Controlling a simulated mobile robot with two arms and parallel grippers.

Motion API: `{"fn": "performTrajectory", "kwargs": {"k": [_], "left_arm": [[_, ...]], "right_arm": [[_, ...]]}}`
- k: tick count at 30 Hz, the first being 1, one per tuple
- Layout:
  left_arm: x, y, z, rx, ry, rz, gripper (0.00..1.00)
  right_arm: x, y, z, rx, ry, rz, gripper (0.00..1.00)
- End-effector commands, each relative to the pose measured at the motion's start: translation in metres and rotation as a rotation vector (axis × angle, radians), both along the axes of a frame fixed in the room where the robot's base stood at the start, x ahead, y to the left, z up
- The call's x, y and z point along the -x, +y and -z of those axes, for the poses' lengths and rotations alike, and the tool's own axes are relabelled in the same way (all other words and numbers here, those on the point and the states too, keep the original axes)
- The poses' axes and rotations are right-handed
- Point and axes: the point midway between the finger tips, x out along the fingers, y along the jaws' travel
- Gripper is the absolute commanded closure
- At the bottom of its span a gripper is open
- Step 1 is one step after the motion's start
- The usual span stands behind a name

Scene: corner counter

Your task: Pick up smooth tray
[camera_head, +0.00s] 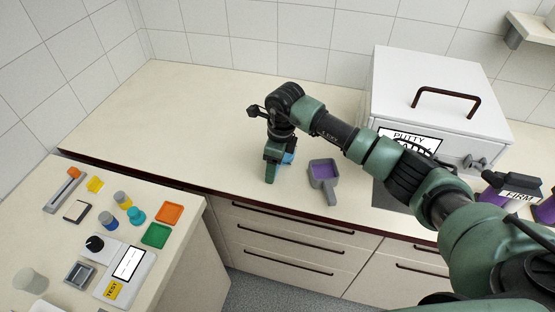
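No label reading "smooth" is legible, so I cannot tell which item is the smooth tray. Small flat square items lie on the left counter: an orange one (169,213), a green one (156,235) and a grey one (79,274). A grey handled scoop-like tray (323,175) with a purple inside sits on the back counter. My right gripper (273,172) points down at the counter, just left of this scoop and apart from it. A blue thing (289,158) shows beside the gripper, partly hidden. Whether the fingers are shut on it is unclear. My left gripper is out of view.
A white box (495,135) with a brown handle and a "PUTTY" label stands behind my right arm. Purple items with a "FIRM" label (522,196) are at the right. Cups, a scale-like device (125,272) and small items crowd the left counter. The back-left counter is clear.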

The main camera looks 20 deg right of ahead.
Motion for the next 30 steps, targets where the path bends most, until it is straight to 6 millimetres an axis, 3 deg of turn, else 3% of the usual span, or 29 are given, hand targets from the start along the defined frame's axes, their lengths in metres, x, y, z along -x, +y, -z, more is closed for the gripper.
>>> {"fn": "performTrajectory", "kwargs": {"k": [5,11,24,30], "left_arm": [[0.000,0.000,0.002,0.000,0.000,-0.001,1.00],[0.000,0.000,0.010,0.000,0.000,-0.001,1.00],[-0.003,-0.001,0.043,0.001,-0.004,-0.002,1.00],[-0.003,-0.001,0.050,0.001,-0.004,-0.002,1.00]], "right_arm": [[-0.001,0.000,-0.004,-0.001,-0.002,0.000,0.92],[-0.001,-0.001,-0.026,0.000,-0.005,-0.001,0.92],[-0.001,0.000,-0.144,-0.001,-0.008,0.000,0.92],[-0.001,0.000,-0.182,0.000,-0.004,0.000,0.92]]}}
